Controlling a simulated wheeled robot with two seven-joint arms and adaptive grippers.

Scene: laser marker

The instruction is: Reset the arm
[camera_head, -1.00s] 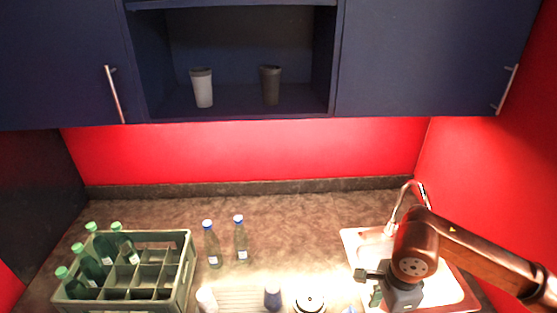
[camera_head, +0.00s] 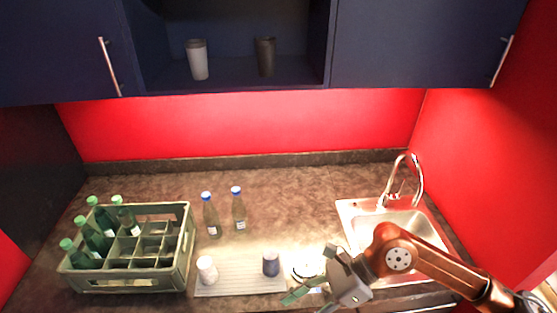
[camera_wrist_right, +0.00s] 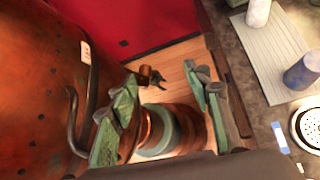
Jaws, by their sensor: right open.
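My right gripper (camera_head: 312,273) is open and empty above the front counter edge, near a round white-rimmed item (camera_head: 308,268). Its arm comes in from the right, past the front of the sink. In the right wrist view the two greenish fingers (camera_wrist_right: 160,92) stand apart with nothing between them. A small dark claw (camera_wrist_right: 152,77) on an orange link shows beyond them; it looks like my left gripper, but its jaw state is unclear. The left arm does not show in the head view.
A bottle crate (camera_head: 130,283) with several green bottles stands at left. Two blue-capped bottles (camera_head: 211,218) (camera_head: 238,212) stand behind a ribbed mat (camera_head: 235,287) bearing a white cup (camera_head: 207,268) and dark cup (camera_head: 271,263). The sink (camera_head: 425,232) and faucet (camera_head: 417,175) are at right.

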